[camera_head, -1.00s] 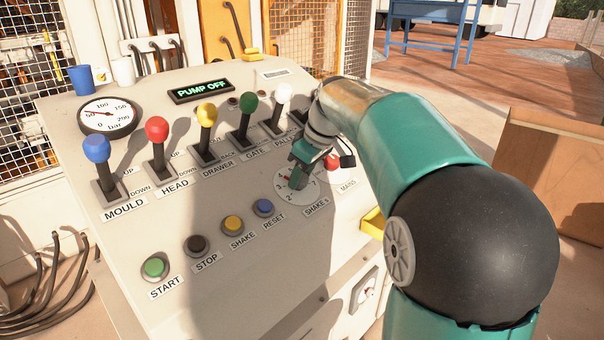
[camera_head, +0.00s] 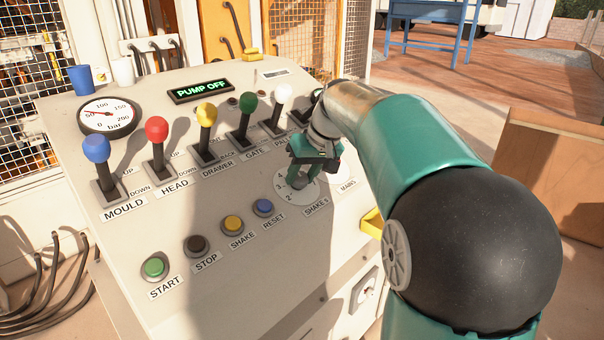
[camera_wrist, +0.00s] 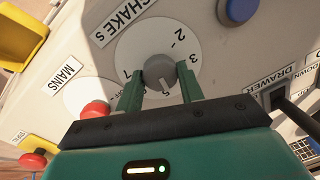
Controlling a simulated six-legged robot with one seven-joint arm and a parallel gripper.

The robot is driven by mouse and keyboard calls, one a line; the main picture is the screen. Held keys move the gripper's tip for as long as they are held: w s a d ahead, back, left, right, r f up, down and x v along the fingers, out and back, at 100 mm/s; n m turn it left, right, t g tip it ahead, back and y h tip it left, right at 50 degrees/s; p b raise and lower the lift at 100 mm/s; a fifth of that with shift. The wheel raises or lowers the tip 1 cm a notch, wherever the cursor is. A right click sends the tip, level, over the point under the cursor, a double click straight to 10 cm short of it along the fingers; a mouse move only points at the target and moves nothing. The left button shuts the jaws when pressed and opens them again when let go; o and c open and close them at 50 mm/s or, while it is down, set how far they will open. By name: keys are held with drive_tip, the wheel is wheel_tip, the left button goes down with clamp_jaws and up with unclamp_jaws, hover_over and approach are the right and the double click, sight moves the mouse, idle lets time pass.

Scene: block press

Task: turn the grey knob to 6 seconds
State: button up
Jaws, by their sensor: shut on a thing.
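The grey knob (camera_wrist: 159,70) sits in the middle of a round white dial (camera_wrist: 133,50) on the sloping panel. My gripper (camera_wrist: 160,79) is shut on the grey knob, one green finger on each side. In the wrist view, numerals 2, 3, 5 and 7 can be read around the dial; 5 is just below the knob between my fingers. I cannot make out clearly where the knob's pointer stands. In the head view my gripper (camera_head: 299,180) covers the knob, and part of the dial (camera_head: 284,195) shows beside the SHAKE s label.
The blue RESET button (camera_head: 263,207) and yellow SHAKE button (camera_head: 233,224) are close by at lower left. The white lever (camera_head: 283,96) and green lever (camera_head: 248,105) stand above the dial.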

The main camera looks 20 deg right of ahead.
drive_tip(key=m, duration=0.5)
drive_tip(key=shift+s+m, duration=0.1)
drive_tip(key=shift+m, duration=0.2)
drive_tip(key=m, duration=0.5)
drive_tip(key=shift+s+m+t, duration=0.1)
drive_tip(key=shift+m+t, duration=0.3)
drive_tip(key=o, duration=1)
drive_tip(key=v, duration=1.3)
drive_tip(key=shift+s+r, duration=0.2)
drive_tip(key=shift+r, duration=0.15)
